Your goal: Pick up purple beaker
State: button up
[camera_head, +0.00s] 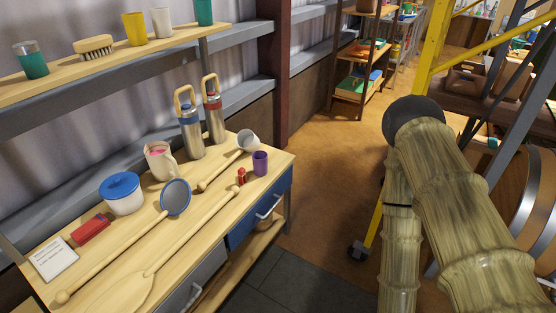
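The purple beaker (260,163) stands upright on the wooden worktop, near its right end. A small red object (241,176) stands just to its left, and a white cup (247,140) is behind it to the left. My gripper is not in view.
The wooden worktop (189,228) also holds long wooden utensils, a blue-lidded pot (122,192), a pitcher (160,160) and two bottles (190,130). A shelf (105,68) runs above. A yellow frame (430,50) stands at right. Brown floor (325,180) is open between them.

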aim_at(260, 164)
jog(key=u, duration=0.2)
jog(key=i, duration=0.95)
jog(key=u, duration=0.5)
